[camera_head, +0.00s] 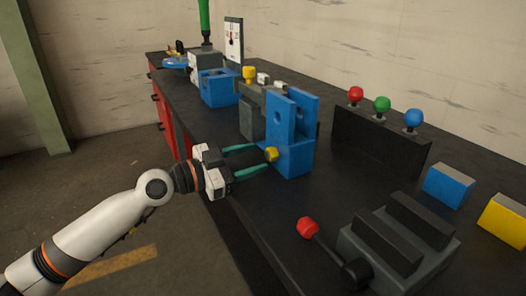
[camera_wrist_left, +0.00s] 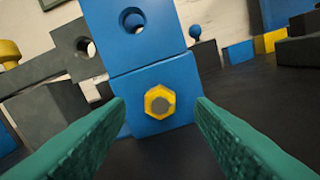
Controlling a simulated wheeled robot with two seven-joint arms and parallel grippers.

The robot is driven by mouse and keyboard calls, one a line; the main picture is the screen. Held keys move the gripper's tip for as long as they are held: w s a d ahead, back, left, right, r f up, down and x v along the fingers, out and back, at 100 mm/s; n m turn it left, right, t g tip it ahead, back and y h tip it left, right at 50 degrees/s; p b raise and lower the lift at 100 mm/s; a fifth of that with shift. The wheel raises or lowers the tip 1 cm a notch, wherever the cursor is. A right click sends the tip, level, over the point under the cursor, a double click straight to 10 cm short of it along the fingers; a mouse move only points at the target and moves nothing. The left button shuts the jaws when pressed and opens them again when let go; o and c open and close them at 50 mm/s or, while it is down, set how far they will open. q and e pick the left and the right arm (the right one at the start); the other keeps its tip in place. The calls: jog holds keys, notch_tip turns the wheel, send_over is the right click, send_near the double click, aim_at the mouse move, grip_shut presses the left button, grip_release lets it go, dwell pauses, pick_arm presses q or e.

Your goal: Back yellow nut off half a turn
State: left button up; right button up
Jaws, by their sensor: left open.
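The yellow nut (camera_head: 271,154) sits on the lower front face of a blue bracket (camera_head: 297,158) on the dark bench. In the left wrist view the nut (camera_wrist_left: 160,102) is a yellow hexagon around a grey round end, near the middle of the picture. Above it the blue bracket (camera_wrist_left: 150,60) has a round hole. My left gripper (camera_head: 258,158) is open, its two green fingers pointing at the nut. In the left wrist view the fingers (camera_wrist_left: 160,120) lie on either side of the nut with gaps. Whether the tips reach its depth is unclear. My right gripper is not seen.
A grey block with a red-knobbed lever (camera_head: 307,228) stands on the near bench (camera_head: 265,215). A dark panel (camera_head: 375,143) carries red, green and blue knobs. Blue (camera_head: 449,186) and yellow (camera_head: 503,222) blocks are at right. A grey block (camera_head: 251,118) stands close behind the bracket.

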aim_at(268, 154)
pick_arm(q)
jog(key=shift+x, duration=1.8)
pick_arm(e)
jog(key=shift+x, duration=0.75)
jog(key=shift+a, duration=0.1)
pick_arm(q)
jog(key=c, duration=1)
